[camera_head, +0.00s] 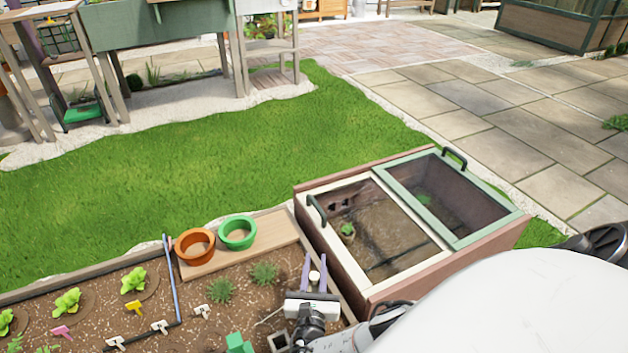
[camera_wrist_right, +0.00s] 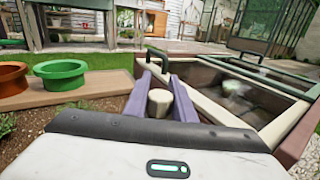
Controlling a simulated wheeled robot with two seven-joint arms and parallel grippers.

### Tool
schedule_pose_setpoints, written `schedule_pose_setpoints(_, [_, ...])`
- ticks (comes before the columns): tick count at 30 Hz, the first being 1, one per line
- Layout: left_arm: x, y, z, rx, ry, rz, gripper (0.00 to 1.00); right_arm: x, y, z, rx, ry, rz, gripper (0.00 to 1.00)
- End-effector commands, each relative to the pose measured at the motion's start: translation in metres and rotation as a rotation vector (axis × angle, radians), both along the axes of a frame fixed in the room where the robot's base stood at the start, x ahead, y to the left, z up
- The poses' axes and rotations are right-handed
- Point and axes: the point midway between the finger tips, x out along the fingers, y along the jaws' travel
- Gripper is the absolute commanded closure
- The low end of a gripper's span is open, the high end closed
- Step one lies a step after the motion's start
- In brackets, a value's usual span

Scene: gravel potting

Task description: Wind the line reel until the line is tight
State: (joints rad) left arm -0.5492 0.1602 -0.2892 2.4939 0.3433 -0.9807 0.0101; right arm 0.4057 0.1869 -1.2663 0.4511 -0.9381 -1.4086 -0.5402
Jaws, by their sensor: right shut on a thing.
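My right gripper (camera_head: 315,264) is over the planting bed beside the cold frame, its two purple fingers shut on a pale round knob (camera_head: 314,277). In the right wrist view the same knob (camera_wrist_right: 159,103) sits between the fingers (camera_wrist_right: 160,88). The knob looks like the reel's crank handle, but the reel's body is hidden by my gripper and wrist. My left gripper is not in view.
The cold frame (camera_head: 452,258) with two glazed lids stands close right of my gripper. An orange pot (camera_head: 195,246) and a green pot (camera_head: 238,232) stand on a wooden board (camera_head: 268,234). Seedlings and coloured labels fill the bed at left. Grass lies beyond.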

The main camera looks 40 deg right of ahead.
Motion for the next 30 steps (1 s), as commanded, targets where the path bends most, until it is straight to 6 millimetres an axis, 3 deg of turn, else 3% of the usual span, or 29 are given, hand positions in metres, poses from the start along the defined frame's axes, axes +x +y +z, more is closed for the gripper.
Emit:
schedule_pose_setpoints(11, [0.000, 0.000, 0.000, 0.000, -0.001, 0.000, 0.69, -0.003, 0.001, -0.002, 0.002, 0.004, -0.008, 0.99])
schedule_pose_setpoints(12, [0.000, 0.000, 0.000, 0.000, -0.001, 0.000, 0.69, -0.003, 0.001, -0.002, 0.002, 0.004, -0.008, 0.75])
schedule_pose_setpoints(15, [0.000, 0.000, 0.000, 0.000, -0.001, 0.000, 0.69, -0.002, 0.001, -0.002, 0.002, 0.003, -0.007, 0.58])
schedule_pose_setpoints(25, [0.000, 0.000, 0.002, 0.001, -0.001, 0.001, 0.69, -0.001, 0.000, 0.002, 0.001, 0.001, -0.006, 0.58])
schedule_pose_setpoints(29, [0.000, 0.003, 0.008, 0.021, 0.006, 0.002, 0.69, -0.001, 0.000, 0.015, 0.001, 0.001, -0.006, 0.58])
schedule_pose_setpoints(30, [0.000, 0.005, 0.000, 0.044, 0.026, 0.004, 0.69, -0.001, 0.000, 0.021, 0.002, 0.000, -0.006, 0.58])
